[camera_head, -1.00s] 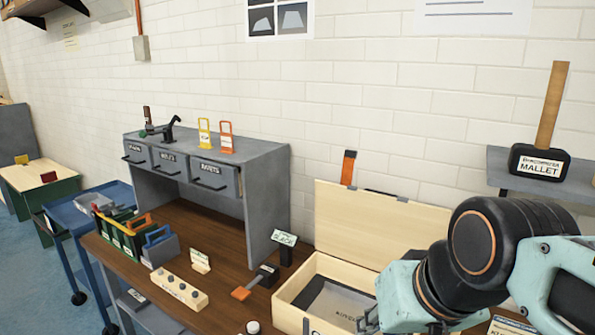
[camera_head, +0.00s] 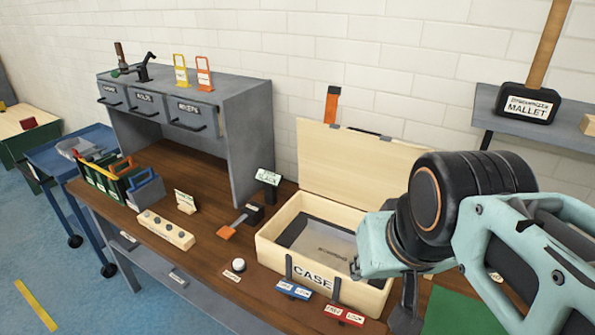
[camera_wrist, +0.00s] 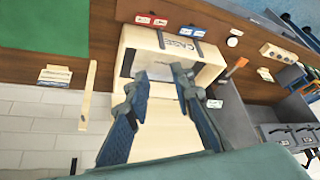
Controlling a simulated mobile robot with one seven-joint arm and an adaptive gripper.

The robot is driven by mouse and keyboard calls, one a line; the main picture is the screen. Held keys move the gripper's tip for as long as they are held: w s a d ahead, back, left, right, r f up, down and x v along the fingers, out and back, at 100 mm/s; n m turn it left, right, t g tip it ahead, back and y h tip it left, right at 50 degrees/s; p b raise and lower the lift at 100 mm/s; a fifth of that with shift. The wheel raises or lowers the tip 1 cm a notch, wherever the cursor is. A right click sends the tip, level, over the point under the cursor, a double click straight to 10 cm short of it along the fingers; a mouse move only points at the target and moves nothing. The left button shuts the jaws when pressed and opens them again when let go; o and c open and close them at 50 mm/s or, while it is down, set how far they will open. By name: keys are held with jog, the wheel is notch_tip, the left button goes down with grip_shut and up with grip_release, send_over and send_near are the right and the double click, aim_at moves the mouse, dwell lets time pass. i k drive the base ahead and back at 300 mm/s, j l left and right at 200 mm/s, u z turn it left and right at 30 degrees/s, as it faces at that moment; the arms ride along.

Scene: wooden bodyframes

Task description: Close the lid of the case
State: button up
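The wooden case (camera_head: 325,277), with "CASE" on its front, stands on the bench. Its lid (camera_head: 355,165) is open and stands nearly upright at the back. A dark sheet or insert lies inside the case. In the wrist view the case (camera_wrist: 181,41) is above my gripper (camera_wrist: 161,80), and the pale lid (camera_wrist: 165,128) shows between and behind the two fingers. The fingers are spread apart and hold nothing that I can see. In the head view my arm covers the right part of the case and lid, and I cannot make out the fingertips.
A blue tag (camera_head: 293,289) and a red tag (camera_head: 343,315) lie at the case's front. A grey drawer unit (camera_head: 250,130) stands left of the lid. A mallet (camera_head: 526,103) rests on a wall shelf at the right. Bench room left of the case holds small items.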

aim_at(359, 169)
jog(key=i+j+z, duration=0.2)
jog(key=z, duration=0.15)
jog(key=i+j+z, duration=0.15)
jog(key=j+z, duration=0.25)
jog(key=k+u, duration=0.1)
jog(key=i+j+z, duration=0.1)
